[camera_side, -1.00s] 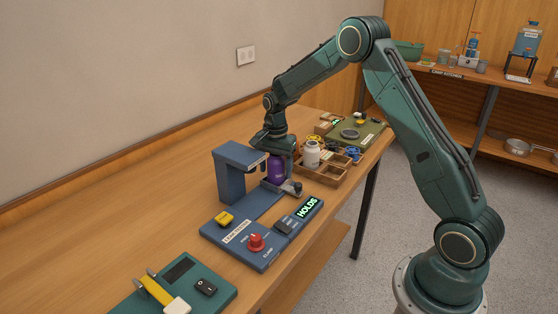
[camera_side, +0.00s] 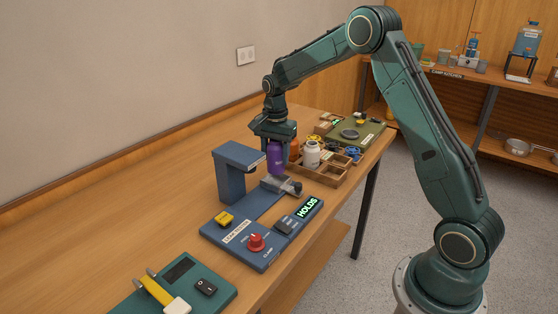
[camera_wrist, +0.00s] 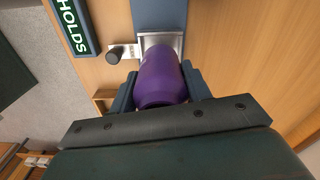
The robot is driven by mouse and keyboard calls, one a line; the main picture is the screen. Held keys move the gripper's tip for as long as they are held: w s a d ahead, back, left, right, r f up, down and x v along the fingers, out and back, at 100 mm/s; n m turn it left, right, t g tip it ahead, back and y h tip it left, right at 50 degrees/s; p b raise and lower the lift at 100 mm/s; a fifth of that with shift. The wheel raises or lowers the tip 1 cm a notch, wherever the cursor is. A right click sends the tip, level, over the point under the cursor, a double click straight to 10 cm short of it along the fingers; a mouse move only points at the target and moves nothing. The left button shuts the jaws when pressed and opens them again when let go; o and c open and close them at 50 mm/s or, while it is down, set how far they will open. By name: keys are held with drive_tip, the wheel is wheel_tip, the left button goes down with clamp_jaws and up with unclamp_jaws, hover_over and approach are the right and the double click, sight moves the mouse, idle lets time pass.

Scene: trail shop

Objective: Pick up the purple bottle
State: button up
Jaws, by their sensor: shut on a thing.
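The purple bottle (camera_side: 275,158) is upright between the fingers of my gripper (camera_side: 275,143). My gripper is shut on it and holds it just above the clamp seat (camera_side: 280,184) of the blue leak-test rig (camera_side: 262,206). In the wrist view the purple bottle (camera_wrist: 162,80) sits between the two finger pads of my gripper (camera_wrist: 163,88), with the grey metal seat (camera_wrist: 155,40) beyond it. The bottle's top is hidden by the gripper in the side view.
The rig's blue column (camera_side: 229,178) stands close left of the bottle. A wooden tray (camera_side: 328,174) with a white bottle (camera_side: 312,155) and an orange bottle (camera_side: 294,149) is to the right. The rig's display (camera_side: 308,207) reads HOLDS.

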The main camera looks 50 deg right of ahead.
wheel_tip(320, 180, up, 16)
drive_tip(key=shift+f, duration=0.2)
idle(0.7)
drive_tip(key=s+d+f+m, duration=0.2)
drive_tip(key=s+d+f, duration=0.3)
drive_tip(key=d, duration=0.5)
drive_tip(key=s+d+f+m, duration=0.2)
drive_tip(key=s+d+f, duration=0.4)
drive_tip(key=d, duration=0.5)
drive_tip(key=shift+f, duration=0.7)
drive_tip(key=shift+w+f, duration=0.1)
drive_tip(key=shift+f, duration=2.15)
drive_tip(key=shift+f, duration=1.9)
